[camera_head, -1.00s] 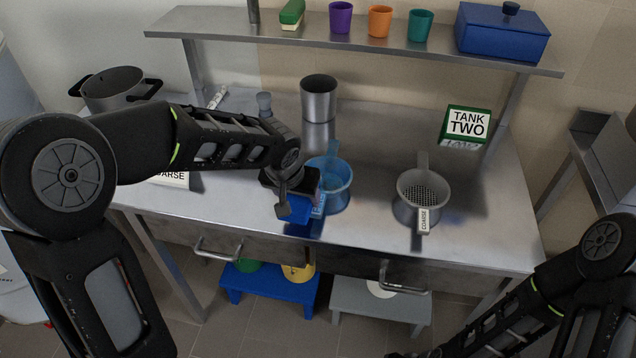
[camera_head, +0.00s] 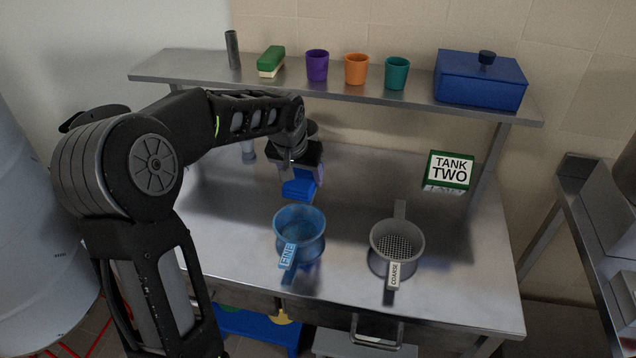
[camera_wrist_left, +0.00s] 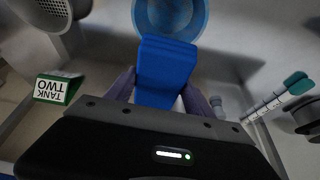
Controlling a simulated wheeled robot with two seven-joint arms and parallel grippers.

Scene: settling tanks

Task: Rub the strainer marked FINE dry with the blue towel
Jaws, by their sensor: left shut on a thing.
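My left gripper (camera_head: 301,170) is shut on the blue towel (camera_head: 299,187), a folded blue block. It holds the towel just behind the blue strainer marked FINE (camera_head: 312,246), on the far side from its label. In the left wrist view the towel (camera_wrist_left: 166,62) sits between the fingers, and its end overlaps the rim of the blue strainer (camera_wrist_left: 200,22); I cannot tell whether they touch. The FINE strainer stands upright on the steel table, its labelled handle pointing to the front. My right gripper is out of view.
A grey strainer marked COARSE (camera_head: 382,262) stands to the right of the blue one. A TANK TWO sign (camera_head: 450,170) stands at the back right. A shelf (camera_head: 210,75) above carries cups (camera_head: 356,69), a brush (camera_head: 270,61) and a blue box (camera_head: 480,82). The table's right front is clear.

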